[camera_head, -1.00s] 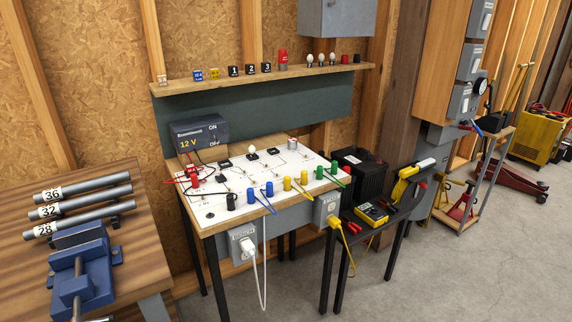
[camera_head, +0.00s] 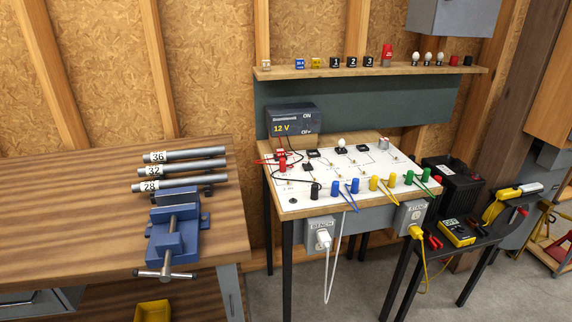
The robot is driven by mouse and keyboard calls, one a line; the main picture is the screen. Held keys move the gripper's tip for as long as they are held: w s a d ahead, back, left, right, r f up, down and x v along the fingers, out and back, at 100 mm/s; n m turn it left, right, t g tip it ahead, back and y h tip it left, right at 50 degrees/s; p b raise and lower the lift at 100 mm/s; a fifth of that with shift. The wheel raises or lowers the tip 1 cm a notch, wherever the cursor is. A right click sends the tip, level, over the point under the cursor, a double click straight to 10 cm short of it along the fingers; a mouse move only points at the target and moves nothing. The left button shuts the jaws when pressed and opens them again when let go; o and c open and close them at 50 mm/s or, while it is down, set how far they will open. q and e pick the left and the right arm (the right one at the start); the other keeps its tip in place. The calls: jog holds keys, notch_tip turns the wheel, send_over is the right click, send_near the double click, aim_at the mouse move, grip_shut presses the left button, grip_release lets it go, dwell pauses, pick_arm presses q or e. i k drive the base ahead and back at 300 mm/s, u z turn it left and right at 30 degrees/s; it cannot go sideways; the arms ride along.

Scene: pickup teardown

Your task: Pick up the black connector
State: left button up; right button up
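A black connector (camera_head: 315,190), a short upright cylinder, stands near the front left edge of the white circuit board (camera_head: 335,187) on the small table. A black wire runs close to it from the power supply; I cannot tell whether it is joined to the connector. Two blue connectors (camera_head: 345,186) stand just to its right, followed by yellow, green and red ones. A red connector (camera_head: 282,164) stands farther back left. Neither of my grippers is in view.
The 12 V power supply (camera_head: 293,125) stands behind the board, below a shelf (camera_head: 400,71). A wooden bench with a blue vise (camera_head: 172,240) and numbered tubes (camera_head: 180,171) is at left. A black side stand with a yellow meter (camera_head: 457,232) is at right. Cables hang from the front outlets.

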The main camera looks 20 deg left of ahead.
aim_at(313, 189)
jog(key=z, duration=0.55)
jog(key=k, duration=0.65)
jog(key=z, duration=0.4)
jog(key=i, duration=1.6)
jog(key=u, duration=1.4)
jog(key=i, duration=1.05)
jog(key=u, duration=1.1)
